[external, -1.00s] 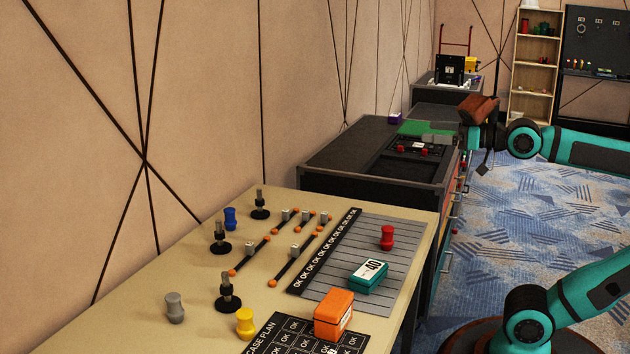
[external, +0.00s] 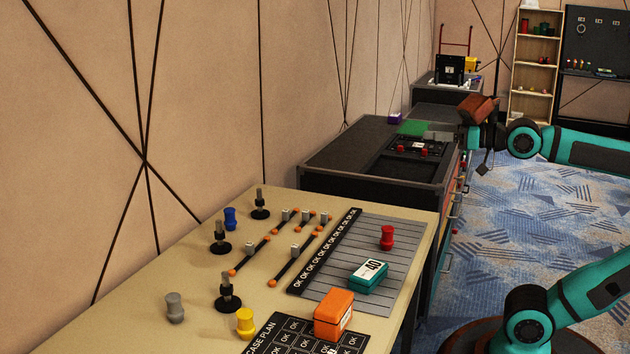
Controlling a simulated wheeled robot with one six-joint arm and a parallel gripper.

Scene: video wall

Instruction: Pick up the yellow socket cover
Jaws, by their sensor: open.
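The yellow socket cover (external: 245,323) stands upright on the beige table (external: 120,337), at the near edge of the picture, between a black-based post and the orange box. My gripper (external: 476,140) is far from it, over the right side of the dark bench behind the table. The gripper is open; its fingers are small and partly hidden in this view. Nothing shows between them.
Beside the yellow cover are a grey cover (external: 175,307), a black post (external: 226,292) and an orange box (external: 333,314). A blue cover (external: 230,218), a red cover (external: 387,237) and a teal box (external: 368,276) stand farther off. The dark bench (external: 340,148) adjoins the table.

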